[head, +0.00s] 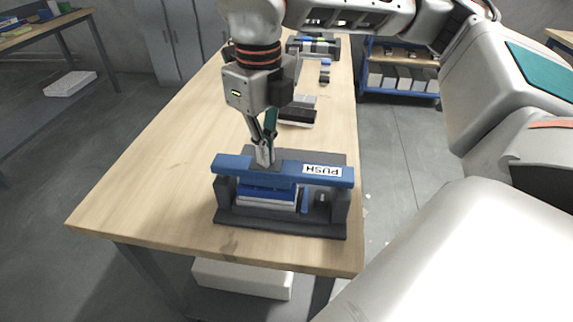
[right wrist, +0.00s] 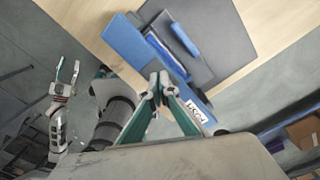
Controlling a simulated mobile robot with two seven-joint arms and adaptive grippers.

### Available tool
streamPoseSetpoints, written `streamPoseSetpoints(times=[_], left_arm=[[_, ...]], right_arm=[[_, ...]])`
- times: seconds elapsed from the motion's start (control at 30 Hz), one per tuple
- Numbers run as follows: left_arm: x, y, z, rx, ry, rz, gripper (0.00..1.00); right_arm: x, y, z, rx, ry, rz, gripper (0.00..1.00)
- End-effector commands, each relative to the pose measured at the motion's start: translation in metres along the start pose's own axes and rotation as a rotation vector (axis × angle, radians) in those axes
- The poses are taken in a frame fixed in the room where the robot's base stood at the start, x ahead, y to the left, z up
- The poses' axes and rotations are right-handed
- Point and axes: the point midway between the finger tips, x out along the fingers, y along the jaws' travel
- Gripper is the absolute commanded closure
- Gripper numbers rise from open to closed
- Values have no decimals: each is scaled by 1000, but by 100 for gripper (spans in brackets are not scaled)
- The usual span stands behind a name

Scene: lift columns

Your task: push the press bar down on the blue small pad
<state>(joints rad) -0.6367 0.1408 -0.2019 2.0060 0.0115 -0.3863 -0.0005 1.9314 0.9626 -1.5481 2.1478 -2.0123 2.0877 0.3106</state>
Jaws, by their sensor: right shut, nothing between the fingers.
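The blue press bar (head: 229,164), with a white PUSH label, lies across the top of a dark grey press (head: 290,228) at the near end of the table. Below the bar is the blue small pad (head: 266,192), with a white layer under it. My right gripper (head: 265,160) is shut and empty, pointing down with its tips at the bar's top, left of the label; I cannot tell whether they touch. The right wrist view shows its fingertips (right wrist: 159,80) over the bar (right wrist: 133,42). My left gripper (right wrist: 67,70) is away to the left there, fingers apart.
The wooden table (head: 165,180) is clear left of the press. A dark block-like item (head: 297,112) stands behind the press, with more items at the far end. A blue shelf with bins (head: 400,75) is beyond the table's right side.

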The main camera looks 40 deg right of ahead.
Motion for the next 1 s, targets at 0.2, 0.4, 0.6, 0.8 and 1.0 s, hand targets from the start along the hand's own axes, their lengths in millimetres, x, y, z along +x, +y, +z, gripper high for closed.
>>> streamPoseSetpoints(times=[0.2,0.4,0.6,0.8,1.0], left_arm=[[0,0,-1,0,2,-1,60],[-1,-1,-4,1,5,-2,60],[0,-2,-7,2,8,-3,60],[0,-2,-7,2,9,-3,60],[0,-2,-8,2,10,-3,60]], right_arm=[[0,0,0,0,0,0,100],[1,0,0,0,0,0,100],[2,0,0,0,1,0,100],[2,0,0,0,1,0,100],[2,0,0,0,1,0,100]])
